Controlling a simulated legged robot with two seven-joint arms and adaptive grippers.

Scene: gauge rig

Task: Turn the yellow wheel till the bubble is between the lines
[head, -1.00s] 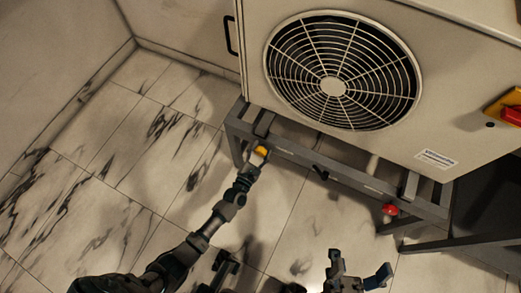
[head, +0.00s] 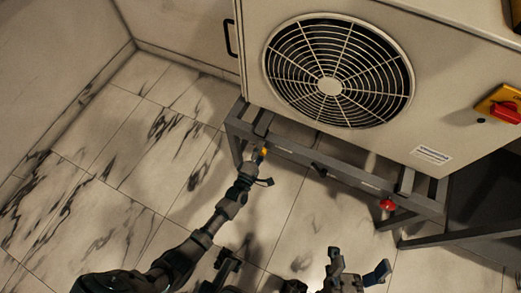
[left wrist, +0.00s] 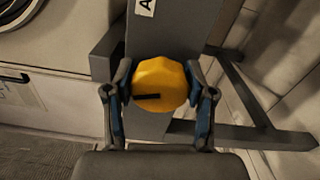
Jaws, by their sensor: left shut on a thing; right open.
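The yellow wheel (left wrist: 160,82) sits on the grey frame and fills the space between my left fingers in the left wrist view. It has a dark bar mark on its face, lying close to level. In the head view the yellow wheel (head: 264,152) is a small spot at the frame's left end. My left gripper (left wrist: 160,95) is shut on the wheel, one finger on each side; it also shows in the head view (head: 258,160). My right gripper (head: 360,277) is open and empty above the floor at the bottom. I cannot make out the bubble or its lines.
The grey frame (head: 340,174) carries a large cabinet with a round fan grille (head: 338,70). A red knob (head: 387,204) is at the frame's right. A red and yellow switch (head: 503,104) is on the cabinet. The marble floor at left is clear.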

